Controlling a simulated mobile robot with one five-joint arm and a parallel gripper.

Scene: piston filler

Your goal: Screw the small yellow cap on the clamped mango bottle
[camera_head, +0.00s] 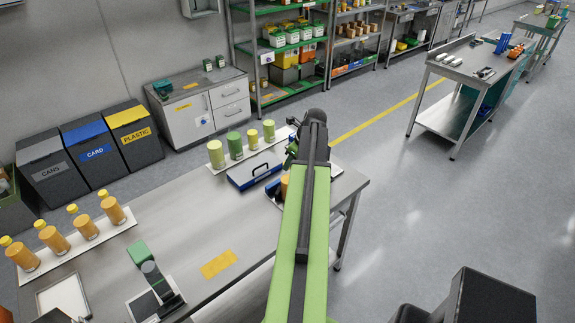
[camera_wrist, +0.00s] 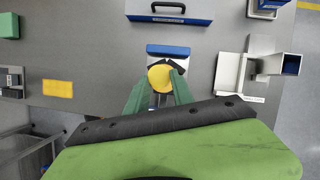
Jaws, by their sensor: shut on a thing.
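My gripper (camera_wrist: 160,88) is shut on a small yellow cap (camera_wrist: 160,77), with a green finger on each side of it. In the wrist view the cap is in front of the clamp (camera_wrist: 168,50), which has a blue block and dark jaws. The clamped bottle is hidden under the cap and fingers in that view, so I cannot tell whether cap and bottle touch. In the head view a bit of an orange bottle (camera_head: 284,187) shows beside my arm, which hides the cap and most of the clamp.
A blue case (camera_head: 255,170) with a black handle lies just behind the clamp. A grey fixture with a square tube (camera_wrist: 280,64) stands to its right in the wrist view. Orange bottles (camera_head: 85,228) with yellow tops line the table's left. A yellow label (camera_head: 218,263) lies on clear tabletop.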

